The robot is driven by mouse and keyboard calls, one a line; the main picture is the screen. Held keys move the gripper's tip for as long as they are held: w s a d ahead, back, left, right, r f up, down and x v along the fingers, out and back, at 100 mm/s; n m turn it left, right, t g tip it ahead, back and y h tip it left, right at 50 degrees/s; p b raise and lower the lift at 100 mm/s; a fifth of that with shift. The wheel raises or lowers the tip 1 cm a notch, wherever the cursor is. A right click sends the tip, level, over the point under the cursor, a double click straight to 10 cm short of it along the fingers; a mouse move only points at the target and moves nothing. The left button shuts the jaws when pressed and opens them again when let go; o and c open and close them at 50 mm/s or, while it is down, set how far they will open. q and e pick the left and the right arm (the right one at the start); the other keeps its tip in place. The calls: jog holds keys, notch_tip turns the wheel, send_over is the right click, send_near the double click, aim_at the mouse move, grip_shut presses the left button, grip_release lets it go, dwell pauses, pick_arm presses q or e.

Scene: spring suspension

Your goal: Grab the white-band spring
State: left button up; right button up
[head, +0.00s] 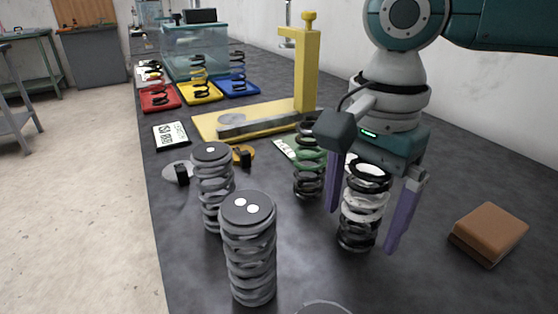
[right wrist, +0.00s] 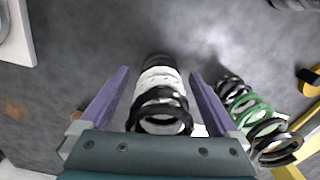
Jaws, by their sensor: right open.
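The white-band spring (head: 364,205) is a black coil with white middle turns, standing upright on the dark bench top. My right gripper (head: 362,230) is open, with its two purple fingers on either side of this spring. The right wrist view shows the spring (right wrist: 160,85) between the open fingers (right wrist: 162,80), with a gap on each side. The gripper's palm is above the spring's top. My left gripper does not show in either view.
A green-band spring (head: 309,158) stands close by, left of the gripper. Two grey springs (head: 249,250) (head: 213,185) stand nearer the left edge. A brown block (head: 489,233) lies at right. A yellow press (head: 305,70) stands behind, with colored trays (head: 160,104) beyond.

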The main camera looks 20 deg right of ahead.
jog(key=shift+r, duration=0.1)
grip_shut()
dwell(0.7)
